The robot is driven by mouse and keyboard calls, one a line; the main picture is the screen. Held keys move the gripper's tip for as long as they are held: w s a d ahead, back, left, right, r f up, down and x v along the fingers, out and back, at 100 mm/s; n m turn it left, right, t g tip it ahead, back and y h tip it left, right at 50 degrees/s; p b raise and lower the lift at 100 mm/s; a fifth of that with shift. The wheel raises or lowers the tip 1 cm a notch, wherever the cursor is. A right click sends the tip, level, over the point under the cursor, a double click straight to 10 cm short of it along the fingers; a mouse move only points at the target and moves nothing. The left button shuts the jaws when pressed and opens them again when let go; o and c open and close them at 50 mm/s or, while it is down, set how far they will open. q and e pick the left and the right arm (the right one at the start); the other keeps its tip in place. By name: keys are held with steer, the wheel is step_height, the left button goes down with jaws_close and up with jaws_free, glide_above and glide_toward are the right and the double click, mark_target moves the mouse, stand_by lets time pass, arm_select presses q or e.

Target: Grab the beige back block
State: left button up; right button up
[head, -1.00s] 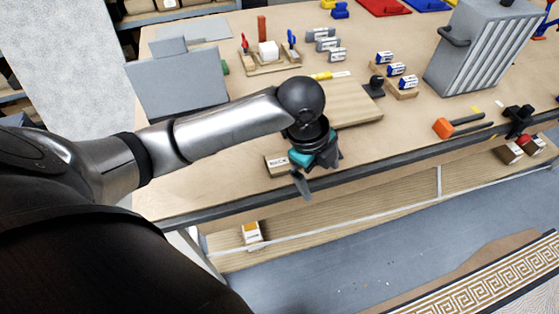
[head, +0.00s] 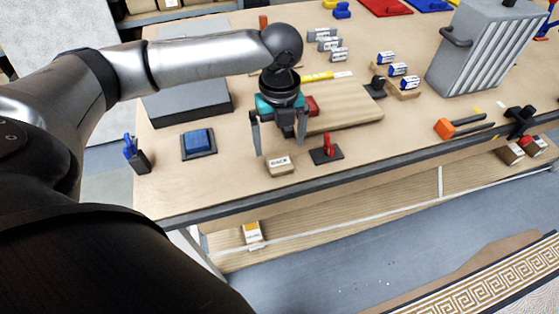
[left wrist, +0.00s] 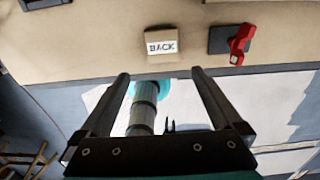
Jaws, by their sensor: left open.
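The beige block labelled BACK (head: 280,166) lies on the wooden table near its front edge. It also shows in the left wrist view (left wrist: 161,43), above the gap between my fingers, with its label facing the camera. My left gripper (head: 280,146) is open and empty, pointing down above and just behind the block in the head view. Its two fingers (left wrist: 160,76) are apart in the left wrist view and no contact with the block shows. My right gripper is not seen in the head view.
A red-handled toggle on a dark base (head: 327,149) stands close to the block's right. A blue button (head: 198,141) sits to the left. A wooden board (head: 345,108) lies behind. The table's front edge (head: 345,174) runs just in front of the block.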

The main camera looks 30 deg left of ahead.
mark_target(282, 168)
arm_select(q)
steer(key=f, duration=0.8)
steer(key=shift+w+d+f+b, duration=0.1)
steer(key=shift+d+f+b, duration=0.1)
steer(key=shift+f+b, duration=0.1)
steer(key=shift+r, duration=0.1)
steer(key=shift+c, duration=0.4)
steer(key=c, duration=1.3)
steer(key=shift+r, duration=0.1)
